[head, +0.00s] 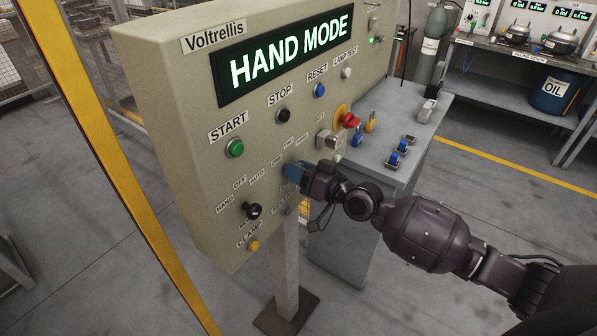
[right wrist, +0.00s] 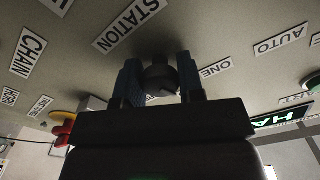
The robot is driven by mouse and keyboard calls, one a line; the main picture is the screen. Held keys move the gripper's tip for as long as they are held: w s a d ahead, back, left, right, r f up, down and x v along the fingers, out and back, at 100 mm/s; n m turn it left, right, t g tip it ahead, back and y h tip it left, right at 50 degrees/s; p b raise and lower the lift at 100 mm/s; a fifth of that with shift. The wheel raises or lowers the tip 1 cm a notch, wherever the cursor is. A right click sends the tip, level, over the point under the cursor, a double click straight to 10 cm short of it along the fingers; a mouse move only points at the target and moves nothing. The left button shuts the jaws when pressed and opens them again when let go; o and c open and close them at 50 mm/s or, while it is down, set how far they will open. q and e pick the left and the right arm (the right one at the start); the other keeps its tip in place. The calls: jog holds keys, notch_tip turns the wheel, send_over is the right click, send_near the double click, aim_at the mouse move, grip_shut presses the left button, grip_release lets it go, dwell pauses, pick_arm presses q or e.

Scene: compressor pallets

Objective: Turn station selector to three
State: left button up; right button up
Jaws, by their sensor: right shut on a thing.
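The station selector is a dark round knob (right wrist: 160,79) on the beige panel face, under the STATION label (right wrist: 131,24) in the right wrist view. My right gripper (right wrist: 160,82) is shut on it, with one blue finger on each side. A ONE label (right wrist: 214,69) shows beside the knob; which position the knob points to cannot be told. In the head view my right gripper (head: 296,172) reaches the panel from the right and hides the knob. My left gripper is not in view.
The panel (head: 170,110) shows HAND MODE on its screen (head: 284,55). A black mode selector (head: 251,210) sits lower left of the gripper. A red emergency button (head: 350,120) and a keyed switch (head: 326,140) are close above it. A grey bench (head: 400,130) with padlocks stands behind.

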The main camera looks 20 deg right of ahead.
jog(key=m, duration=1.1)
jog(key=shift+r+m, duration=0.1)
jog(key=shift+m, duration=0.6)
jog(key=o, duration=0.9)
